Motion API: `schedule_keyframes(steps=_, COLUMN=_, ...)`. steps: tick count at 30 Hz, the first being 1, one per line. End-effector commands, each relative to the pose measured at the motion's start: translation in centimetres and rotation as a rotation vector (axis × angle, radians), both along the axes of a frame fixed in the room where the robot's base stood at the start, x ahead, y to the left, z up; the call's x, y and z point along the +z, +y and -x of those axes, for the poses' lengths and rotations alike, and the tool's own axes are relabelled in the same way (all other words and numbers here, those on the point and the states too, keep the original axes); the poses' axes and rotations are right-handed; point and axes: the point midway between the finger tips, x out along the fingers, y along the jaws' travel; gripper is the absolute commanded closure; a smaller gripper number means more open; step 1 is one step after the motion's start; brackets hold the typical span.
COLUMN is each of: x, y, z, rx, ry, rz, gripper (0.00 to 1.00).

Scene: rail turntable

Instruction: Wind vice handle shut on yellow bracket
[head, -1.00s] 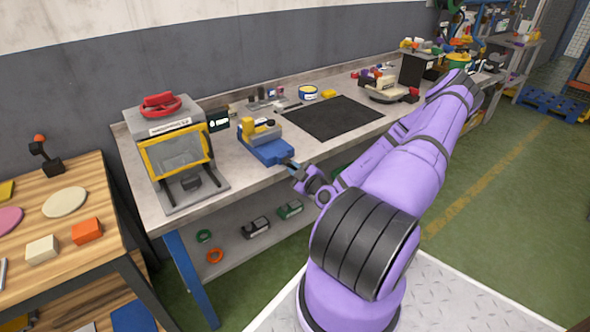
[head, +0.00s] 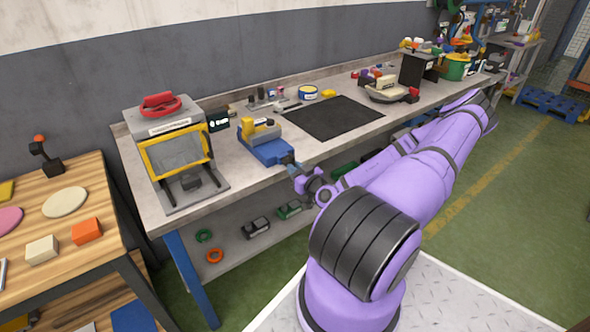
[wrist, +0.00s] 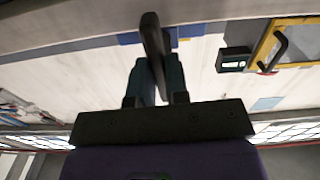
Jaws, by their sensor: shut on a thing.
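The blue vice (head: 268,150) stands at the front edge of the grey workbench in the head view. The yellow bracket (head: 262,127) sits in its jaws; I cannot tell from here how tightly. My gripper (head: 296,172) is at the vice's front end, over the bench edge. In the wrist view my gripper (wrist: 155,75) is shut on the dark vice handle (wrist: 151,38), a bar standing between the fingers. The handle's far part and the vice screw are mostly hidden.
A yellow-framed machine (head: 176,152) stands left of the vice. A black mat (head: 332,117) lies to the right, with a blue-labelled tin (head: 308,92) behind. A wooden table (head: 66,232) is at the left. The lower shelf holds several small parts.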

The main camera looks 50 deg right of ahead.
Motion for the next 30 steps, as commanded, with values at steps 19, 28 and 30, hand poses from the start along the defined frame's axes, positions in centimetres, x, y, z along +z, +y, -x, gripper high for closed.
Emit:
schedule_keyframes(steps=19, x=-0.20, y=0.00, z=0.11, rx=-0.001, ry=0.002, rz=-0.019, gripper=0.60)
schedule_keyframes(steps=28, x=-0.09, y=0.04, z=0.07, rx=0.000, ry=-0.001, rz=-0.017, gripper=0.60)
schedule_keyframes(steps=30, x=-0.09, y=0.15, z=0.12, rx=0.002, ry=-0.002, rz=-0.017, gripper=0.60)
